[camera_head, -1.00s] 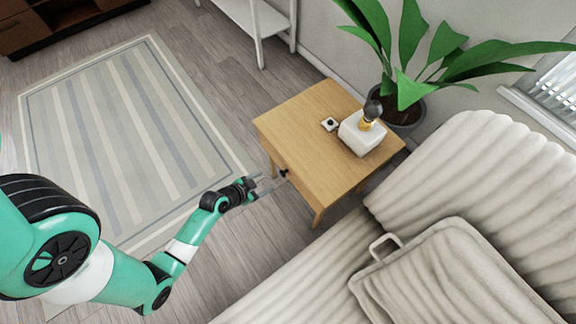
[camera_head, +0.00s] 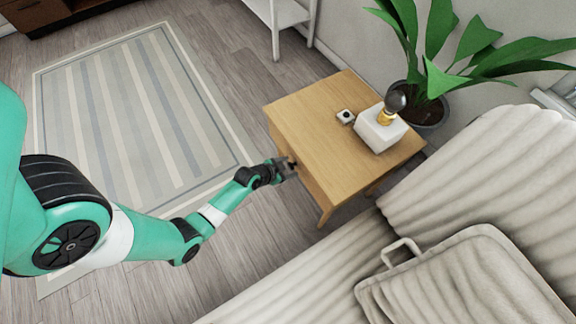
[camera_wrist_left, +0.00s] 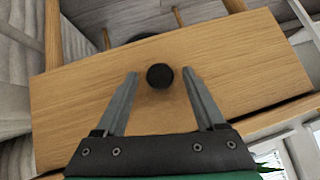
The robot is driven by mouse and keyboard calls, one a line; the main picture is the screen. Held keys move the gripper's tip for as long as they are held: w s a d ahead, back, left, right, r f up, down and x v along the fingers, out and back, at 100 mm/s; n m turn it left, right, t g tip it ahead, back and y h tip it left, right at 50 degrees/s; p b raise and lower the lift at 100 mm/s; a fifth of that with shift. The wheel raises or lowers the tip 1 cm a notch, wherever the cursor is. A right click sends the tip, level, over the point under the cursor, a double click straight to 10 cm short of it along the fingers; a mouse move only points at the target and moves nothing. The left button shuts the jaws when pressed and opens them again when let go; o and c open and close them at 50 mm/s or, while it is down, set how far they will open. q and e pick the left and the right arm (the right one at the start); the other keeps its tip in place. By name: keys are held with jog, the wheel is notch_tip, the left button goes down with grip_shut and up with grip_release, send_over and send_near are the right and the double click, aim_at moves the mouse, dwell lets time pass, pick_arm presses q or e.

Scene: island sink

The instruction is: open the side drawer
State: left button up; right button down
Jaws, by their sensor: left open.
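The wooden side table (camera_head: 325,125) stands beside the sofa, and its drawer front faces my left arm. In the left wrist view the drawer front (camera_wrist_left: 250,75) fills much of the picture and carries a round black knob (camera_wrist_left: 160,76). My left gripper (camera_wrist_left: 160,80) is open, with one grey finger on each side of the knob and a gap showing on both sides. In the head view my left gripper (camera_head: 289,166) is at the drawer front and mostly hides the knob. The drawer looks shut. My right gripper is not in view.
The sofa (camera_head: 470,210) is close on the right. A striped rug (camera_head: 135,115) lies on open floor at left.

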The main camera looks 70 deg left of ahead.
pick_arm(q)
grip_shut()
